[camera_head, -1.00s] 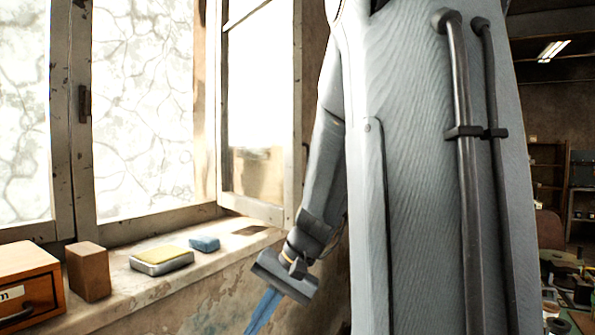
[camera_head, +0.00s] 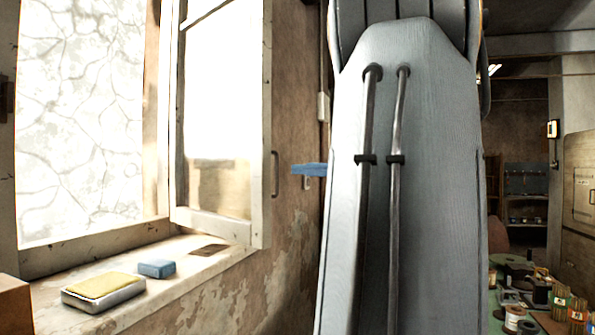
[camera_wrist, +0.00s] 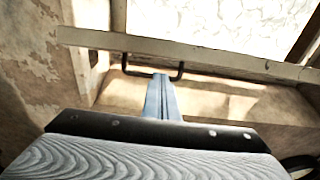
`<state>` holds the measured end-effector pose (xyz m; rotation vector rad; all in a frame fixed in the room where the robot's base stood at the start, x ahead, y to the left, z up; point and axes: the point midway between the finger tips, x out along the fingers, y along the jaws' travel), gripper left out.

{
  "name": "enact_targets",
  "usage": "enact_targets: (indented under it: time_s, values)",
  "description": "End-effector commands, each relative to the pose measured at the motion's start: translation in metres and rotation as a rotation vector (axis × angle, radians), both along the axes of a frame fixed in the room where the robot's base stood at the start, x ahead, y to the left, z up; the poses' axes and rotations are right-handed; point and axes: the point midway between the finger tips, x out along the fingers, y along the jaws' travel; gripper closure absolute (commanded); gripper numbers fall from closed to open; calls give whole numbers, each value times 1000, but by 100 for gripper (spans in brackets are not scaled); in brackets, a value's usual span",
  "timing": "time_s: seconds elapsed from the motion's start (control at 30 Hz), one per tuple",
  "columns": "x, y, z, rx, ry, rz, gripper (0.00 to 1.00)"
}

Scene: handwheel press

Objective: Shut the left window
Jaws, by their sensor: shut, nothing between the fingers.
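An open window sash (camera_head: 262,150) with a pale, worn frame stands swung into the room, at the right of the cracked pane. A dark handle (camera_head: 275,174) is on its near edge; the handle also shows in the wrist view (camera_wrist: 181,71). My gripper (camera_head: 294,169) is shut and empty, with blue fingers pointing left at handle height, just right of the handle. In the wrist view the fingertips (camera_wrist: 161,76) appear right at the handle's bar; I cannot tell whether they touch. My arm hides part of the wall.
On the sill (camera_head: 190,270) lie a yellow-topped sponge dish (camera_head: 103,290) and a blue block (camera_head: 157,268), below the sash. A brown block edge (camera_head: 14,304) shows at far left. A cluttered bench (camera_head: 530,300) stands at right.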

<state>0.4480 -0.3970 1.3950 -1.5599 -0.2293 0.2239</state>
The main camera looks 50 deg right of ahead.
Motion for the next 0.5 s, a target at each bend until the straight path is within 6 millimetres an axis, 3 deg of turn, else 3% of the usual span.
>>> enact_targets:
  time_s: [0.3, 0.5]
  values:
    - [53, 18, 1, 2, 4, 4, 100]
    - [71, 21, 0, 0, 3, 1, 100]
